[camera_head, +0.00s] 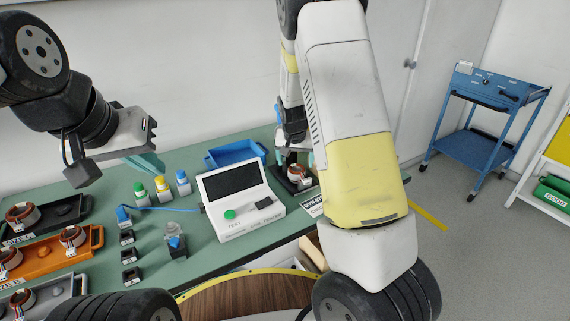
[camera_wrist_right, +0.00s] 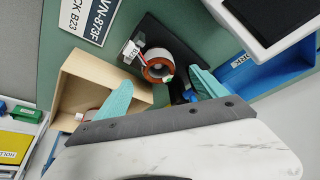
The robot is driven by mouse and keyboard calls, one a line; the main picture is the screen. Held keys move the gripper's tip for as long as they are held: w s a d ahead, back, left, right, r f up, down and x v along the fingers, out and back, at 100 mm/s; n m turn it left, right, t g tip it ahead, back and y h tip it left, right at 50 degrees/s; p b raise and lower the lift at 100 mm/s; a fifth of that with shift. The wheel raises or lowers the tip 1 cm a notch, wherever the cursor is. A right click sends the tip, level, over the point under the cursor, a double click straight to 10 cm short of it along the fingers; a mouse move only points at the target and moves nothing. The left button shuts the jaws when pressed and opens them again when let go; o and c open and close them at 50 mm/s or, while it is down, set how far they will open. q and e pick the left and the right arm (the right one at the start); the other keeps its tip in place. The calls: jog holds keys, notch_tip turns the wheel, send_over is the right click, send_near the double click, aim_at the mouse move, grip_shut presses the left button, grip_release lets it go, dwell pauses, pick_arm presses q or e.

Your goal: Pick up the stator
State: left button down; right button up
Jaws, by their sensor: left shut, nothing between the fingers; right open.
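A stator (camera_head: 297,171), a copper-orange ring with a white tag, sits on a black holder right of the tester. It also shows in the right wrist view (camera_wrist_right: 157,68), beyond and between the fingertips. My right gripper (camera_head: 295,156) is open just above this stator, its teal fingers (camera_wrist_right: 161,76) apart on either side; contact cannot be told. Other stators (camera_head: 22,214) (camera_head: 71,237) lie in the black, orange and grey trays at the left. My left gripper (camera_head: 148,162) is shut and empty, above the back left of the table.
A white coil tester (camera_head: 240,225) with a dark screen stands mid-table, a blue bin (camera_head: 236,153) behind it. Several capped bottles (camera_head: 162,188) stand left of it. A blue cart (camera_head: 482,125) stands on the floor at right.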

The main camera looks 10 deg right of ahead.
aim_at(296, 170)
jog(key=x, duration=0.6)
jog(key=shift+s+f, duration=0.3)
jog(key=shift+c, duration=0.4)
jog(key=shift+r, duration=0.1)
grip_shut()
